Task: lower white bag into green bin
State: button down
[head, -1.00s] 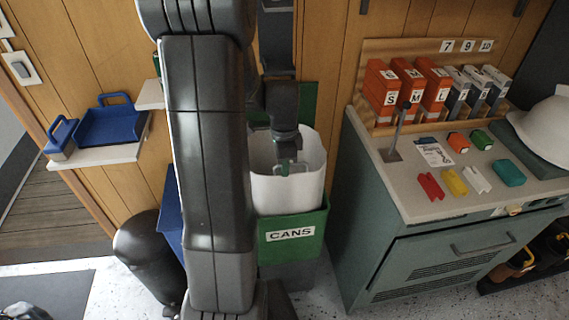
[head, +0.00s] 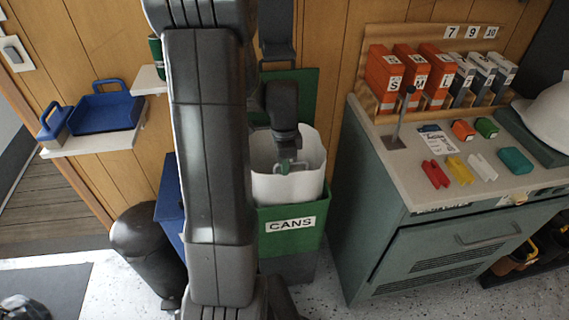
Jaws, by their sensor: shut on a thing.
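The white bag (head: 290,187) is an open-topped white liner. Its lower part is inside the green bin (head: 290,240) labelled CANS, and its upper part stands above the bin's rim. The fingertips and the handle are small and partly hidden. The bin's green lid (head: 303,95) stands raised behind the bag. My arm hides the left side of the bag and bin.
A blue bin (head: 170,200) and a dark rounded bin (head: 147,245) stand left of my arm. A grey-green cabinet (head: 445,270) with binders, coloured clips and a white helmet (head: 548,122) stands close on the right. A shelf (head: 95,147) with a blue tray is at left.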

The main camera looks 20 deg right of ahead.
aim_at(284, 183)
jog(key=shift+f+b, duration=2.3)
jog(key=shift+f, duration=1.1)
jog(key=shift+f+b, duration=2.75)
jog(key=shift+f, duration=0.95)
jog(key=shift+s, duration=0.15)
